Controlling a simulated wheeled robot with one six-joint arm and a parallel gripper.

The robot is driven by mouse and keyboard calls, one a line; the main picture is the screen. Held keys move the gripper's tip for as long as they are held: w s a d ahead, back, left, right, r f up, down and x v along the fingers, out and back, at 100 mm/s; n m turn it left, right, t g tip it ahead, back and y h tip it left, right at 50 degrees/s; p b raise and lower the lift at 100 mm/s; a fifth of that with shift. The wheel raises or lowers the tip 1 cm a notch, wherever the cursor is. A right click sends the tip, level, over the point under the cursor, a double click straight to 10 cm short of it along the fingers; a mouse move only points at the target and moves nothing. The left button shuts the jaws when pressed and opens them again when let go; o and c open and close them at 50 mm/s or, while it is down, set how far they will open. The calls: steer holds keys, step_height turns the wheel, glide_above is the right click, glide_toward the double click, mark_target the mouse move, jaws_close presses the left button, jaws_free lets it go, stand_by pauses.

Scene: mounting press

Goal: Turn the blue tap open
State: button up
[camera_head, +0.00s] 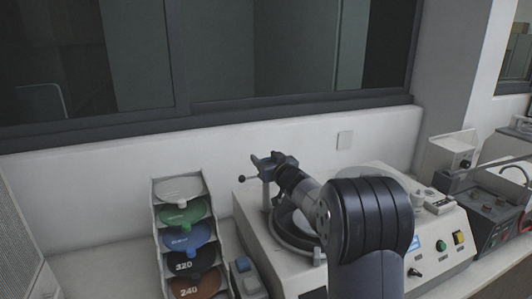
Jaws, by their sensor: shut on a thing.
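The blue tap (265,160) is a small blue-grey fitting on top of a pale post at the back left of the white machine (250,216). A thin lever with a dark ball end (242,179) sticks out to its left. My arm reaches in from the lower right, and my gripper (279,163) is at the tap, shut on it. The wrist and dark gripper body hide the tap's right side. The fingertips are small here, and the exact grip and how far the tap is turned cannot be made out.
A rack of labelled coloured discs (187,240) stands left of the machine. A round bowl rim (285,238) lies under my wrist. The machine's front panel has a green and a yellow button (459,238). More equipment (492,198) stands at right. A wall and window are behind.

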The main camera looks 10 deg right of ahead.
steer(key=shift+r+y+p, duration=0.3)
steer(key=shift+p, duration=0.25)
steer(key=shift+f+n+g+y+p, duration=0.15)
steer(key=shift+n+g+y+p, duration=0.35)
steer(key=shift+n+y+p, duration=0.45)
steer(key=shift+f+n+g+y+p, duration=0.1)
steer(key=shift+n+g+y+p, duration=0.1)
steer(key=shift+n+g+y, duration=0.7)
steer(key=shift+n+g+y+p, duration=0.2)
steer(key=shift+n+g+y, duration=0.3)
steer(key=shift+y, duration=0.65)
steer(key=shift+n, duration=0.25)
steer(key=o, duration=1)
steer(key=shift+b+v, duration=1.75)
steer(key=shift+v, duration=3.65)
